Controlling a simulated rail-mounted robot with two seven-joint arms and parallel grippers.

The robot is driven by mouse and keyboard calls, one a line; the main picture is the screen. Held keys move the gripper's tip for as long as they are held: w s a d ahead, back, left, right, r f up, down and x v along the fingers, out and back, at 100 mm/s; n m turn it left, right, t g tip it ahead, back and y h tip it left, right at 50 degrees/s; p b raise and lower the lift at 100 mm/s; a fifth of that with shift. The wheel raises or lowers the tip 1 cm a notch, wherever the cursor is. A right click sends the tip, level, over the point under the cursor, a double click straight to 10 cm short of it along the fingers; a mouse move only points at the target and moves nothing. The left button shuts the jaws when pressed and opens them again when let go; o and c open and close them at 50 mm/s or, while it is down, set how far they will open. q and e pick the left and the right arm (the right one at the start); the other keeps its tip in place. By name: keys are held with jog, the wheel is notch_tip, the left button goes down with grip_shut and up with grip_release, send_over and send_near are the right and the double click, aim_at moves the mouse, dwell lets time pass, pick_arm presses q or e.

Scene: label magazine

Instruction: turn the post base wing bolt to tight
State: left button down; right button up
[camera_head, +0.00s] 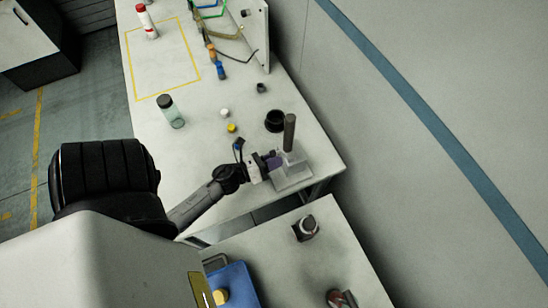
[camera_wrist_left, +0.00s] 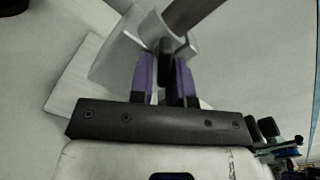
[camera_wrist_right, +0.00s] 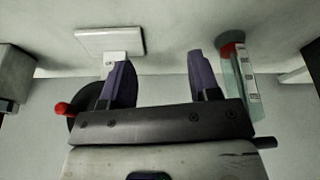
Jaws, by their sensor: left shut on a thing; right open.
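The grey post (camera_head: 289,132) stands in its pale base (camera_head: 292,178) near the table's right end. In the left wrist view the post (camera_wrist_left: 187,14) rises from a light grey collar. The dark wing bolt (camera_wrist_left: 165,62) shows at that collar, between the purple fingers. My left gripper (camera_head: 272,162) reaches the base from the left and is shut on the wing bolt; its fingers also show close up in the left wrist view (camera_wrist_left: 165,75). The fingers partly hide the bolt. My right gripper (camera_wrist_right: 162,72) is open with nothing between its fingertips.
A black cup (camera_head: 275,121) stands just behind the post. A yellow-topped item (camera_head: 232,128), a white item (camera_head: 224,112) and a dark-capped bottle (camera_head: 171,111) stand farther left. A second table (camera_head: 270,256) in front holds a blue tray (camera_head: 238,279).

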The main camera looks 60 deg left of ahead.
pick_arm(q)
jog(key=c, duration=1.2)
grip_release()
jog(key=s+b, duration=0.1)
jog(key=s, duration=1.1)
jog(key=shift+a+b, duration=0.15)
jog(key=shift+b, duration=0.2)
jog(key=shift+s, duration=0.85)
